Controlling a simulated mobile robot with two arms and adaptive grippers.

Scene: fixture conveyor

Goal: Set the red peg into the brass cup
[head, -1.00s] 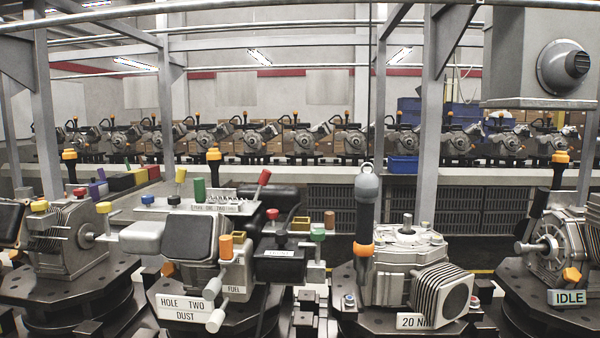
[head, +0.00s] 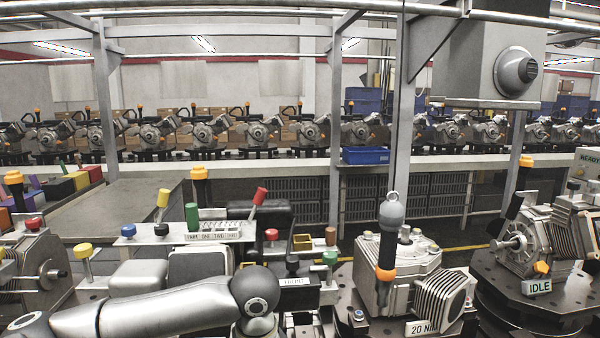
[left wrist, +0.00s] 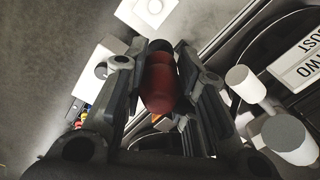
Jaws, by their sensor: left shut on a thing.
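My left gripper (left wrist: 160,52) shows in the left wrist view, its two dark fingers closed on a dark red, rounded peg (left wrist: 160,84). A dark round end shows at the peg's top. In the head view my left arm crosses the lower left, and its gripper and the held peg are out of sight. A brass-coloured square open holder (head: 302,242) stands on the middle workstation, right of the red knob; I cannot tell for sure that it is the brass cup. My right gripper is not in view.
A slanted red handle (head: 258,196), a green cylinder (head: 192,216) and a yellow-topped post (head: 162,198) stand behind my arm. A grey gearbox (head: 405,262) with an upright black-and-orange tool (head: 387,240) is to the right. White cylinders (left wrist: 290,138) lie close to the gripper.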

